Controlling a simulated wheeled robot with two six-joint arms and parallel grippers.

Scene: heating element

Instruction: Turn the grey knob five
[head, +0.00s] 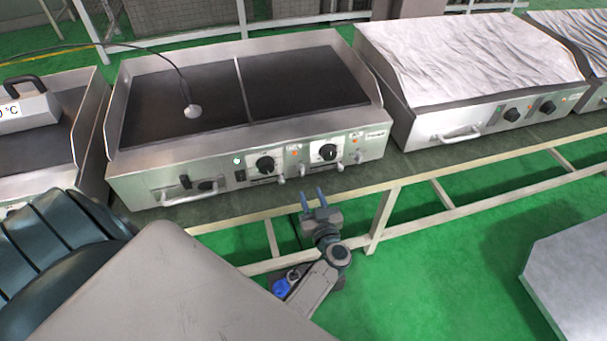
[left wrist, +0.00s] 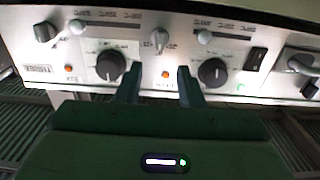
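A steel heating unit (head: 210,178) has a front panel with black dials and several small grey knobs. I cannot read which knob is five. My left gripper (head: 312,196) is open and empty, just in front of and below the panel in the head view. In the left wrist view, the panel shows upside down. The two fingers of my left gripper (left wrist: 160,84) point at it, apart, with a grey knob (left wrist: 160,40) beyond the gap between them. The same knob seems to show in the head view (head: 302,170). No contact is visible. My right gripper is not in view.
Black dials (left wrist: 110,65) (left wrist: 213,72) flank the grey knob. A black switch (left wrist: 255,58) and a lit green lamp (left wrist: 241,87) are at the right. A probe with a cable (head: 193,111) lies on the hot plate. A second unit (head: 480,90) stands to the right on the bench.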

